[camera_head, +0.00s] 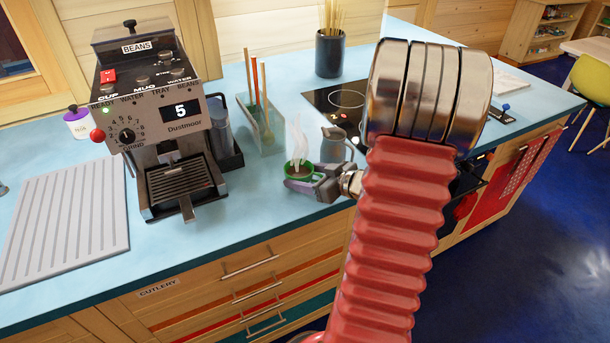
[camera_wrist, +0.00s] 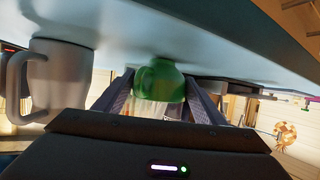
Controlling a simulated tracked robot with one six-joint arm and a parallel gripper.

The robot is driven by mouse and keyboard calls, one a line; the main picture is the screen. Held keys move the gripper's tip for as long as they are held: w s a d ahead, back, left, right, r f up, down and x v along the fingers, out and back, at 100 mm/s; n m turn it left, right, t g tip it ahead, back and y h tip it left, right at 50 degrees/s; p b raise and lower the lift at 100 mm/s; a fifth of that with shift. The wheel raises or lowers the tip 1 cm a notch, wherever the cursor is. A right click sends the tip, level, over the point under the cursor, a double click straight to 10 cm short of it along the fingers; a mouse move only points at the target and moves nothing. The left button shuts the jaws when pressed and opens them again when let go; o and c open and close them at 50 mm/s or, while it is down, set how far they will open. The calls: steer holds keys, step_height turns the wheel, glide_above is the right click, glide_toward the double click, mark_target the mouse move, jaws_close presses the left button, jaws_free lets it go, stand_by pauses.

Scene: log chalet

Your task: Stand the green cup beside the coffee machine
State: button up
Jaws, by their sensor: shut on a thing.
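The green cup (camera_head: 298,171) is upright near the counter's front edge, with pale steam above it. It is right of the coffee machine (camera_head: 163,110), with a gap and a dark tray between. My gripper (camera_head: 303,185) reaches in from the right and is shut on the cup. In the wrist view the green cup (camera_wrist: 160,82) sits between the two fingers (camera_wrist: 160,100). I cannot tell whether the cup's base touches the counter. The coffee machine shows a 5 on its display, and its drip tray is empty.
A grey jug (camera_head: 334,146) stands close behind the cup; a grey mug-like vessel (camera_wrist: 62,80) shows in the wrist view. A clear container with sticks (camera_head: 262,125) is behind left. A ribbed white board (camera_head: 68,222) lies left of the machine. The blue counter (camera_head: 250,190) is clear left of the cup.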

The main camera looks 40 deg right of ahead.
steer(key=o, duration=1.3)
steer(key=shift+f, duration=0.1)
steer(key=shift+s+d+r, duration=0.1)
steer(key=shift+s+r, duration=0.3)
steer(key=shift+s, duration=0.05)
steer(key=v, duration=1.1)
